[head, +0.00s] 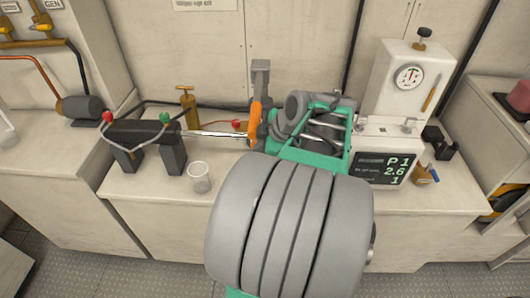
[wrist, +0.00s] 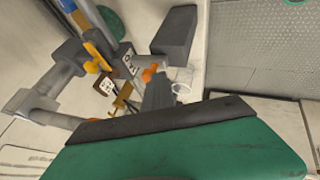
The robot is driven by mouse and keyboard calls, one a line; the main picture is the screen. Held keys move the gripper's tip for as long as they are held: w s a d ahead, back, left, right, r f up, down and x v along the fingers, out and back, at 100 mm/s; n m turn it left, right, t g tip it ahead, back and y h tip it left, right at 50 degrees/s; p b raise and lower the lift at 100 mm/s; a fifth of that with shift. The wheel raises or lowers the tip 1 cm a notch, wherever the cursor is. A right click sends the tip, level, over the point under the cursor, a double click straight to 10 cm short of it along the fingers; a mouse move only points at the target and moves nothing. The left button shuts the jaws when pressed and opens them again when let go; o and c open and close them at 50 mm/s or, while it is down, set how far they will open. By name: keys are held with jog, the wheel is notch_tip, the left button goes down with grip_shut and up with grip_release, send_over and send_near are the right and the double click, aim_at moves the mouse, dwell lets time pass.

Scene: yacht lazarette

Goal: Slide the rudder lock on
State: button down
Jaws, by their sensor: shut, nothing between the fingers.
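A dark steering ram (head: 145,131) rests on two dark blocks on the bench in the head view. Its bright rod (head: 215,133) reaches right to an orange piece (head: 255,121) beside a grey upright arm (head: 261,78). I cannot tell which part is the rudder lock. My grey and green arm covers the area right of the orange piece, and the gripper's tips are hidden in the head view. In the wrist view my gripper (wrist: 170,120) is a green body with a dark front edge. It is shut and empty. An orange knob (wrist: 149,74) shows just beyond it.
A white cup (head: 199,177) stands near the bench's front edge. A brass pump (head: 187,106) stands behind the rod. A white gauge cabinet (head: 408,78) and a dark display (head: 385,168) are at the right. Bare bench (head: 140,202) shows at the front left.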

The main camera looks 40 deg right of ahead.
jog(key=s+a+r, duration=0.2)
jog(key=s+r, duration=0.6)
jog(key=s, duration=0.1)
jog(key=shift+a+r, duration=0.15)
jog(key=shift+r, duration=0.2)
jog(key=shift+w, duration=0.1)
jog(key=w+a+f+m+g+y, duration=0.15)
jog(key=w+a+f+m, duration=0.4)
jog(key=a, duration=0.65)
jog(key=s+a+f+m+g+h, duration=0.1)
jog(key=s+a+f+m+g, duration=0.25)
jog(key=a+f, duration=0.6)
jog(key=w+a+r+t, duration=0.1)
jog(key=w+r, duration=0.2)
jog(key=r, duration=0.2)
jog(key=shift+a+r+p, duration=0.15)
jog(key=shift+p, duration=0.3)
jog(key=shift+h, duration=0.25)
